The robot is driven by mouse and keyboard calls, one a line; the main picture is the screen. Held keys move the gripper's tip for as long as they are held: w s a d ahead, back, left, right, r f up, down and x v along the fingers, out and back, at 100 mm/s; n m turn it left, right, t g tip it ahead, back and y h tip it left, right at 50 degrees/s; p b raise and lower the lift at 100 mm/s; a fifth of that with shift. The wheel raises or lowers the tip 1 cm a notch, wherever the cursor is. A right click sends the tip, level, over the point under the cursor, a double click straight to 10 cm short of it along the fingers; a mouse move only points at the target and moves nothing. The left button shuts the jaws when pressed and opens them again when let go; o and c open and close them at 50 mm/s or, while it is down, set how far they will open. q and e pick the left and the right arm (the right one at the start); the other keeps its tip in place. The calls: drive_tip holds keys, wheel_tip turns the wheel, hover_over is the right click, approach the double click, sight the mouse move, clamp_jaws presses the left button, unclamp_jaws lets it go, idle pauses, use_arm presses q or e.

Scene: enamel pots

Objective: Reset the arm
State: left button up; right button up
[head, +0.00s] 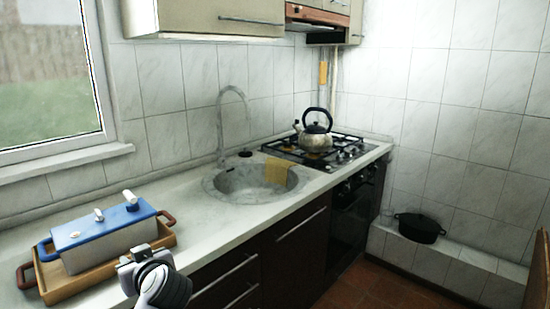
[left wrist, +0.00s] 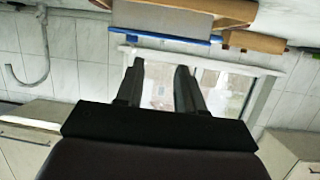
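My left gripper shows in the left wrist view (left wrist: 160,68) with its two dark fingers apart and nothing between them. That view looks upside down, with the window behind the fingers. In the head view a white and grey piece of my arm (head: 165,285) shows at the bottom edge, in front of the counter. It is close to the wooden tray (head: 165,239), but I cannot tell the exact gap. No fingers are clear there. My right gripper is in neither view.
A grey pot (head: 108,246) with a blue lid (head: 125,212) stands on the tray. A sink (head: 240,190) with a yellow cloth (head: 276,170) and a kettle (head: 316,135) on the stove lie beyond. A black pot (head: 418,228) sits on a tiled ledge. The counter between tray and sink is clear.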

use_arm(q)
drive_tip(key=s+d+f+m+h, duration=0.2)
drive_tip(key=s+f+m+h, duration=0.2)
drive_tip(key=f, duration=0.8)
drive_tip(key=s+d+f+m+h, duration=0.3)
drive_tip(key=s+f, duration=0.3)
drive_tip(key=s, duration=0.5)
drive_tip(key=s+d+f+m+h, duration=0.3)
drive_tip(key=s+f, duration=0.4)
drive_tip(key=s, duration=0.5)
drive_tip(key=shift+s+f+m+h, duration=0.25)
drive_tip(key=shift+m+h, duration=0.05)
drive_tip(key=shift+h, duration=0.6)
